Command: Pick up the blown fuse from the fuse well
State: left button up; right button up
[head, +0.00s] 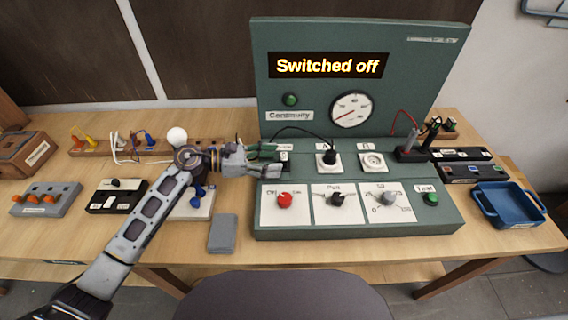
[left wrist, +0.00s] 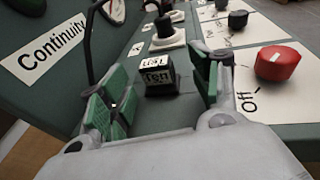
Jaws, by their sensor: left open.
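My left gripper (head: 268,152) is open over the left end of the green test bench (head: 450,215). In the left wrist view, its two green-padded fingers stand apart on either side of a small black block (left wrist: 161,84) with white labels, probably the fuse well. The block lies just beyond the fingertips, and I cannot tell that either finger touches it. No fuse can be made out clearly in it. In the head view the fingers largely hide this block. My right gripper is not in view.
A black plug (head: 329,157) with a cord stands right of the gripper. The red knob (head: 285,200) is in front. The panel's display (head: 328,66) reads "Switched off". A blue tray (head: 509,203) is at the far right. A white bulb (head: 177,136) stands behind my left arm.

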aim_at(284, 156)
pick_arm(q)
jog(key=shift+w+d, duration=0.3)
jog(key=shift+d, duration=0.4)
jog(key=shift+w+d+p, duration=0.2)
jog(key=shift+d+p, duration=0.15)
jog(key=shift+x, duration=1)
jog(key=shift+f, duration=0.15)
jog(key=c, duration=1.1)
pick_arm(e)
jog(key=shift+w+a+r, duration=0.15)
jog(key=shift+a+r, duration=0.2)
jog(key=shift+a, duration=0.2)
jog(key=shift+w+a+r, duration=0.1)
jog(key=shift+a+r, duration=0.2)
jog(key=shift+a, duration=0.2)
